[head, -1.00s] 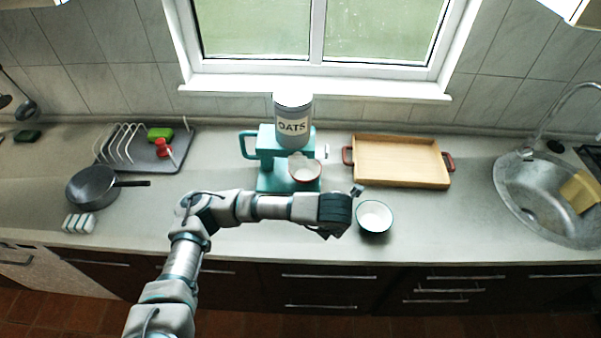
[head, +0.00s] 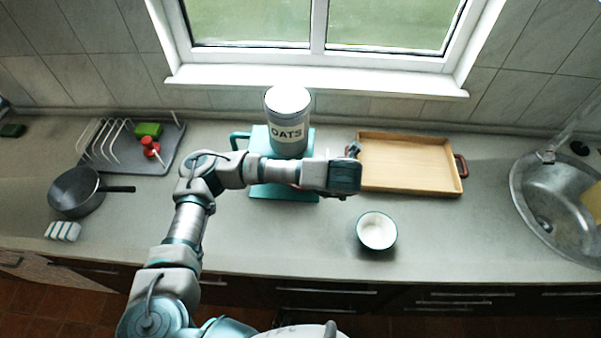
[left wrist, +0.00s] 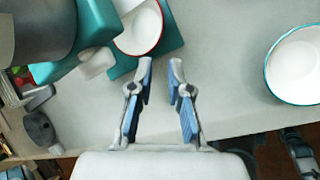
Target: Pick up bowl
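A white bowl with a teal rim (head: 377,231) sits upright on the counter near its front edge. It also shows at the right of the left wrist view (left wrist: 298,66). A second white bowl, with a red rim (left wrist: 140,28), stands by the teal stand at the top of the left wrist view; in the head view my arm hides nearly all of it. My left gripper (left wrist: 161,64) is open and empty, its fingertips just in front of the red-rimmed bowl and left of the teal-rimmed one. My right gripper is not in view.
The oats canister (head: 288,122) stands on the teal stand (head: 270,190) behind my arm. A wooden tray (head: 410,187) lies behind the teal-rimmed bowl. A pan (head: 76,193) and dish rack (head: 165,160) are at left, a sink (head: 545,222) at right. Counter around the teal-rimmed bowl is clear.

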